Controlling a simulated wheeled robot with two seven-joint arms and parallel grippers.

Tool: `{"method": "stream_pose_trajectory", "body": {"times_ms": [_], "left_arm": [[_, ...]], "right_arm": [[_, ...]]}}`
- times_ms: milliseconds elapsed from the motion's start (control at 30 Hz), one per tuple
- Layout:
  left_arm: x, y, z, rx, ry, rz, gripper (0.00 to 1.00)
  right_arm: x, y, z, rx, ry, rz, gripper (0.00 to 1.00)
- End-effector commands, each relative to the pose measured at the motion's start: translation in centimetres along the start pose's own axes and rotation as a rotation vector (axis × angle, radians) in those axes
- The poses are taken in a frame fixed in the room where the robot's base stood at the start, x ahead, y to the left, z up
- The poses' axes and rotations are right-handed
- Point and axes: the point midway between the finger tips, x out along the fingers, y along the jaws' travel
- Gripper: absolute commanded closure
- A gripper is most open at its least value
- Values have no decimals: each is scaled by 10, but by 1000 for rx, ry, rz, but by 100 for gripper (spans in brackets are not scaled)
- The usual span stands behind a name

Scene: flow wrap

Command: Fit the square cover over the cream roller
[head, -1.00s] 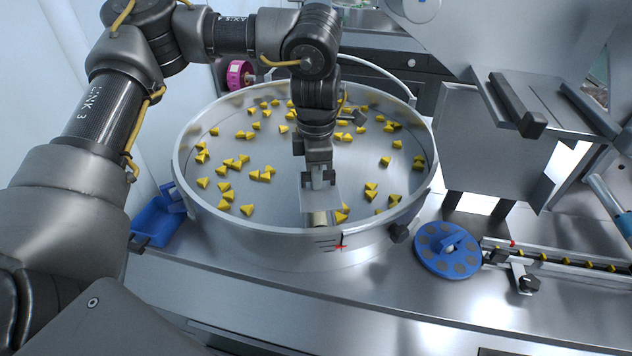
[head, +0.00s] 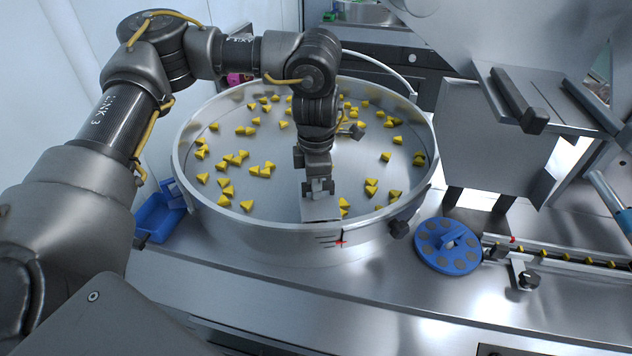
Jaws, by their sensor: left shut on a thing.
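My left gripper (head: 318,188) is over the near side of the big round steel bowl and points down. It is shut on the square cover (head: 320,210), a grey metal plate, which sits low by the bowl's near rim. The cream roller does not show now; the cover and gripper hide the spot where it was seen. I cannot tell whether the cover touches the roller. My right gripper is not in view.
The bowl (head: 215,224) holds many scattered yellow wedge pieces (head: 247,206). Red and black marks sit on its near wall. A blue disc with holes (head: 448,262) and a rail with yellow pieces (head: 567,257) stand right. A blue bin (head: 156,217) is left.

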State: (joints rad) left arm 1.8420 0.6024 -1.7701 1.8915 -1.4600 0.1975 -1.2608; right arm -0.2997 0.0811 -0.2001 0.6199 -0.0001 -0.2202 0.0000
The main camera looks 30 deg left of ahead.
Motion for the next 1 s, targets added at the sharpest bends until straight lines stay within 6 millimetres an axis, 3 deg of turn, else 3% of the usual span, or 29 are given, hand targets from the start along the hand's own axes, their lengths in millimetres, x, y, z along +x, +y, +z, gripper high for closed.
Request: {"method": "stream_pose_trajectory", "body": {"times_ms": [33,200,533,667,1000], "left_arm": [[-1,0,0,0,-1,0,83],[-1,0,0,0,-1,0,64],[-6,0,0,0,-1,1,64],[-22,1,1,0,-3,5,64],[-96,1,1,0,-3,6,64]], "right_arm": [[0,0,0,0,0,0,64],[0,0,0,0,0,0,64],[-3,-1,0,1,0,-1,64],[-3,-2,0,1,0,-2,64],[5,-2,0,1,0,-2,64]]}}
